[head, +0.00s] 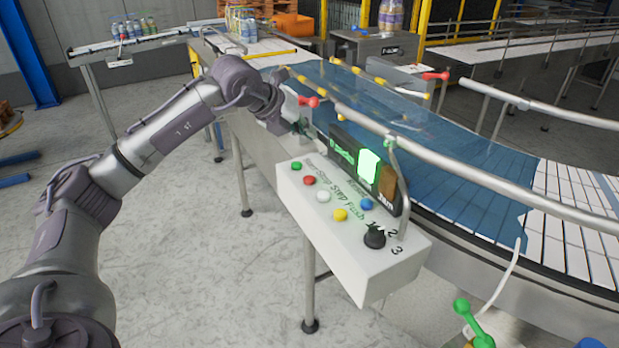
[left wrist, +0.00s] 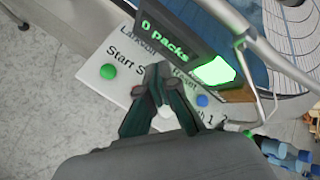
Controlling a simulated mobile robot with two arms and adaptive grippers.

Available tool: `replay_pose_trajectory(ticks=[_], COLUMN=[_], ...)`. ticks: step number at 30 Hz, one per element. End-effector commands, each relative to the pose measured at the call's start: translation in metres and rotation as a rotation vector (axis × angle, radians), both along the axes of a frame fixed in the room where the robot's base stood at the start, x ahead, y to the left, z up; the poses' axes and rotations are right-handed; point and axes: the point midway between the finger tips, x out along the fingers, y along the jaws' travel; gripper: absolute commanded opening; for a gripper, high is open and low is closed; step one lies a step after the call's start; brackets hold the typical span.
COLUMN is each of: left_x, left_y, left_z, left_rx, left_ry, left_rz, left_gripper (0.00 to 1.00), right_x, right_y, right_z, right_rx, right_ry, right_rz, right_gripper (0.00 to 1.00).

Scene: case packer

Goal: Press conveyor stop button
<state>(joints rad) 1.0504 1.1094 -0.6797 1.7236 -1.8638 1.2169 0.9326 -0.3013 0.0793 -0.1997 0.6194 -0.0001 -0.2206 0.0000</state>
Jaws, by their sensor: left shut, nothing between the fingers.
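The white control box (head: 350,225) stands in front of the conveyor. On its sloped top are a green button (head: 296,166), a red button (head: 309,180), a white button (head: 323,196), a yellow button (head: 340,214), a blue button (head: 366,204) and a black knob (head: 374,237). My left gripper (head: 301,126) is shut and empty, behind and above the box's far end. In the left wrist view, its closed fingertips (left wrist: 158,74) lie between the green button (left wrist: 108,72) and the blue button (left wrist: 202,101). My right gripper is out of view.
A display (head: 368,166) reading "0 Packs" in the left wrist view rises behind the buttons. A metal guard rail (head: 440,154) runs above the blue conveyor belt (head: 440,175). Bottles (head: 240,24) stand at the back. The floor left of the box is clear.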

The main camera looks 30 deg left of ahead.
Motion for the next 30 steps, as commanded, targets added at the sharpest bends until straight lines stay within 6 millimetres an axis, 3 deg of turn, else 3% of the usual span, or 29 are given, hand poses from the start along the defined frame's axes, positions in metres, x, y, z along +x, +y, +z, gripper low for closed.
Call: replay_pose_trajectory(ticks=[18, 30], left_x=[0.0, 0.0], left_y=[0.0, 0.0], left_z=[-0.078, -0.085], left_rx=[0.0, -0.001], left_ry=[0.001, -0.001], left_rz=[-0.001, -0.001], left_gripper=[0.0, 0.0], right_x=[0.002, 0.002], right_y=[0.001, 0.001], right_z=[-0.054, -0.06], right_rx=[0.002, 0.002], right_ry=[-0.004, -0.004], right_rz=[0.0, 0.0], right_gripper=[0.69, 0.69])
